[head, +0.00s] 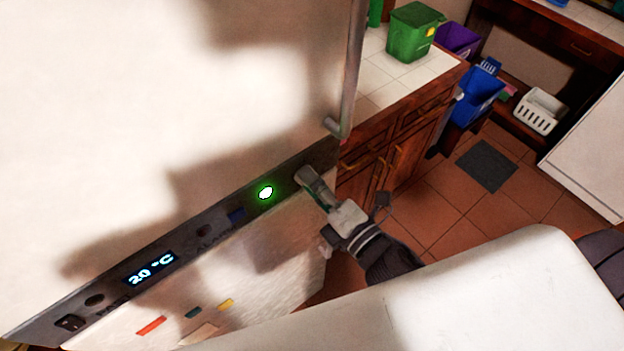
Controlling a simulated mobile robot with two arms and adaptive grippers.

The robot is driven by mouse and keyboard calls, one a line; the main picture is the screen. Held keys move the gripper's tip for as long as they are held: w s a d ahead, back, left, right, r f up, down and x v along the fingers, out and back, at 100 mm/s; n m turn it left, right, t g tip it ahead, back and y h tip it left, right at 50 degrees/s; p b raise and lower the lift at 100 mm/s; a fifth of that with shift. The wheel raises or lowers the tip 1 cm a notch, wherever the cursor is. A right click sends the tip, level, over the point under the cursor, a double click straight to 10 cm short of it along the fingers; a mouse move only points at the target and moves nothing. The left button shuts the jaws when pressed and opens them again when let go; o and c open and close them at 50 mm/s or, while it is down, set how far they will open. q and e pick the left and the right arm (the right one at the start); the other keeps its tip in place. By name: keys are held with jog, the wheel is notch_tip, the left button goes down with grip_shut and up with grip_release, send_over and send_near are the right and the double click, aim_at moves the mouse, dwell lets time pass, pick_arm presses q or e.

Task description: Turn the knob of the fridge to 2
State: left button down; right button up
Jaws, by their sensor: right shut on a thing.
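The white fridge (150,110) fills the left of the head view, with a dark control panel (215,222) running slantwise across it. The panel's display (150,268) reads what looks like 20 °C or 2.0 °C; I cannot make out a decimal point for sure. A round green light (265,192) glows on the panel. My right gripper (312,183) is at the panel's right end, just right of the light, shut on the knob there. Its fingers hide the knob, so its pointer cannot be seen. My left gripper is not in view.
A vertical fridge handle (350,80) stands out above my right gripper. A wooden counter (395,80) with a green bin (412,32) is to the right. Blue bin (478,97), white basket (538,110) and grey mat (486,165) lie beyond. Some tiled floor is clear.

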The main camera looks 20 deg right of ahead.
jog(key=shift+m+p, duration=0.45)
jog(key=shift+m, duration=1.55)
jog(key=o, duration=1.1)
jog(key=shift+o, duration=0.2)
jog(key=shift+s, duration=0.1)
jog(key=v, duration=1.1)
jog(key=shift+s+d, duration=0.15)
jog(key=shift+s, duration=0.25)
